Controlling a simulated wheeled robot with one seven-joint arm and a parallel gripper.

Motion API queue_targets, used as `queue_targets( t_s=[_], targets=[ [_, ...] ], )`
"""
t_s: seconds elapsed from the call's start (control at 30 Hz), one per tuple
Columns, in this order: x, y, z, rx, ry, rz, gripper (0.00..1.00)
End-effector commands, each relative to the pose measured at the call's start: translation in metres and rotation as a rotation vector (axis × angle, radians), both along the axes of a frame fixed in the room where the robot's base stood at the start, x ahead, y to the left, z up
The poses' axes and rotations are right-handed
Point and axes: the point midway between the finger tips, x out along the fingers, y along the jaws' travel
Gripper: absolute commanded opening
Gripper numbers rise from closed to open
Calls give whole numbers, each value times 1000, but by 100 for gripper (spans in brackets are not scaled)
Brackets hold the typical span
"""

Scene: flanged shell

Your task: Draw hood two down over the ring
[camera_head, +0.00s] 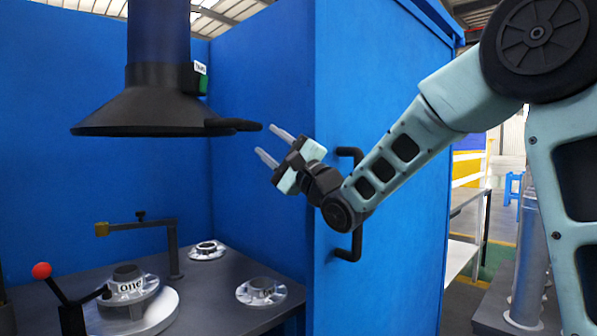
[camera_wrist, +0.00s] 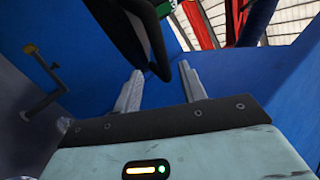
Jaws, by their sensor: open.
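A black cone-shaped hood (camera_head: 150,105) hangs from a dark blue duct at the upper left, raised well above the bench. A small tag on its neck is too small to read surely. A black handle (camera_head: 240,125) sticks out from its rim to the right. My gripper (camera_head: 266,143) is open and empty, its fingers pointing left towards the handle's end. In the wrist view, the black handle (camera_wrist: 158,45) reaches down in front of and between the fingertips (camera_wrist: 160,72), and I see no grip on it. Which flanged piece is the ring I cannot tell.
On the grey bench stand a flanged piece marked "one" (camera_head: 127,285) on a round white base, and two more flanged pieces (camera_head: 207,250) (camera_head: 262,291). A clamp arm (camera_head: 140,226) and a red-knobbed lever (camera_head: 41,271) stand near. A blue panel (camera_head: 380,230) with a black pull handle (camera_head: 352,205) borders the bay.

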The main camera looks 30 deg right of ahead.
Motion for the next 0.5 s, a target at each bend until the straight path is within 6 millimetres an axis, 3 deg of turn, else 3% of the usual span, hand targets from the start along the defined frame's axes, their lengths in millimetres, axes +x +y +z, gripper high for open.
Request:
queue_targets(
  t_s=[0.2,0.5],
  targets=[
    [-38,-20,-27,-1,1,-2,41],
    [-64,-32,-44,0,1,-1,41]
  ],
)
